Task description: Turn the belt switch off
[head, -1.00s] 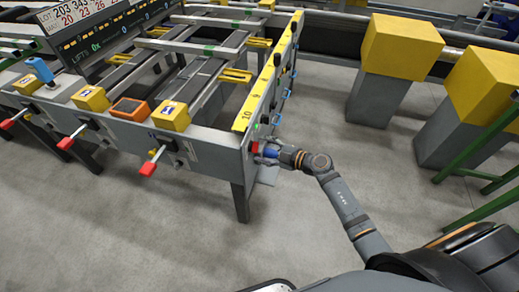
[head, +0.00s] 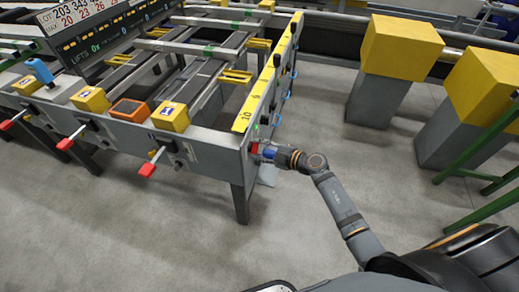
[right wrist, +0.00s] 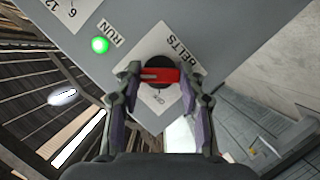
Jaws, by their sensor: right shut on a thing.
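The belt switch is a red handle (right wrist: 160,75) on a round black base, on a white plate (right wrist: 150,52) marked BELTS. The handle lies level in the right wrist view, across the tilted plate. Small lettering below it is too blurred to read surely. In the head view the switch (head: 255,148) is a small red patch on the table's end panel. My right gripper (right wrist: 161,80) is shut on the handle, one finger at each end; it also shows against the panel in the head view (head: 265,153). My left gripper is not in view.
A green lamp (right wrist: 100,45) glows beside the word RUN. The runout table (head: 215,158) carries red-tipped levers (head: 147,169) along its front. Yellow-topped grey pedestals (head: 401,48) and a green frame (head: 478,150) stand to the right. Open floor lies between table and pedestals.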

